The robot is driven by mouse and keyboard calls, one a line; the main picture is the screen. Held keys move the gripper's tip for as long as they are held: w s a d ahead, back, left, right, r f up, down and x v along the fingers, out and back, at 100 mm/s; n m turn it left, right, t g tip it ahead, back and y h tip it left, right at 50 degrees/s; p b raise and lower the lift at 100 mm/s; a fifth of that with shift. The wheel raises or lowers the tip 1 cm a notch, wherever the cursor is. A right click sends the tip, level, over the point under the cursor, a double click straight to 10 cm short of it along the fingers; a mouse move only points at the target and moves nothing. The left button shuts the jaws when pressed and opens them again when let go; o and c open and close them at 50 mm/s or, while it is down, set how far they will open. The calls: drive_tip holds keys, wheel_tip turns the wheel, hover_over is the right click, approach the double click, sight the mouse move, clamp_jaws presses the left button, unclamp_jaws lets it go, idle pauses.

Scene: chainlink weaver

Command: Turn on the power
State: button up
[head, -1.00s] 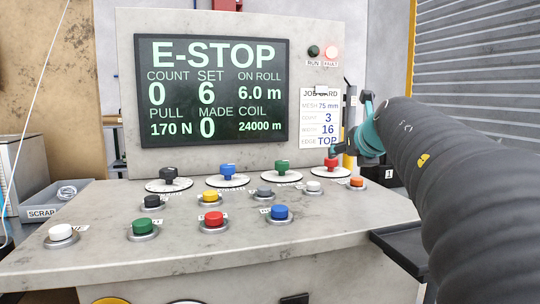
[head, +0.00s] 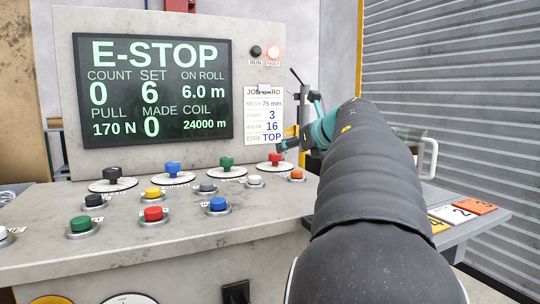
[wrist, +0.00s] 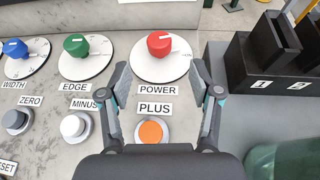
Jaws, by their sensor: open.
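The red POWER knob (wrist: 160,43) sits on a white round dial plate (wrist: 146,68) in the wrist view. In the head view the red knob (head: 275,159) is the rightmost of the row of knobs on the grey console. My gripper (wrist: 161,72) is open and empty. Its two fingers stand on either side of the POWER label (wrist: 157,91), with the knob just beyond the fingertips. In the head view my gripper (head: 282,145) is seen from the side, beside the red knob.
An orange PLUS button (wrist: 151,131) lies between my fingers. The green EDGE knob (wrist: 76,45) and blue WIDTH knob (wrist: 16,48) are to the left. Black bins (wrist: 262,70) stand at the right. A job card (head: 264,116) hangs beside the screen.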

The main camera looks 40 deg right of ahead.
sight(275, 154)
drive_tip(key=x, duration=1)
